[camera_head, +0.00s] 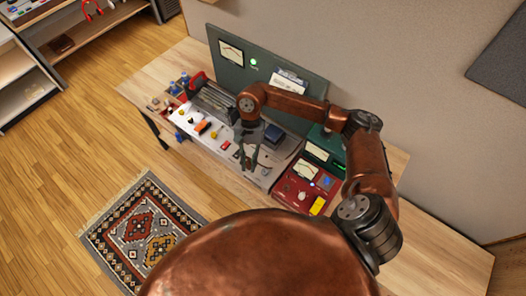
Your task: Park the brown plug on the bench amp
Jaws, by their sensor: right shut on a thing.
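My right gripper (248,156) points down over the right part of the white work surface (208,151) on the bench. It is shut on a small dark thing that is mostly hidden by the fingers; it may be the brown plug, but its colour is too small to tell. A dark cable (267,158) shows beside the fingers. To the right stand a red unit (290,190) with a meter and a yellow patch, and a green unit (317,152) with a meter behind it. I cannot tell which unit is the bench amp. My left gripper is not in view.
A tall green panel (228,70) with a meter and green light stands behind. Several small coloured pieces, including an orange one (203,127), lie left of the gripper. My right arm hides part of the back right. The wooden bench's right end (440,262) is clear.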

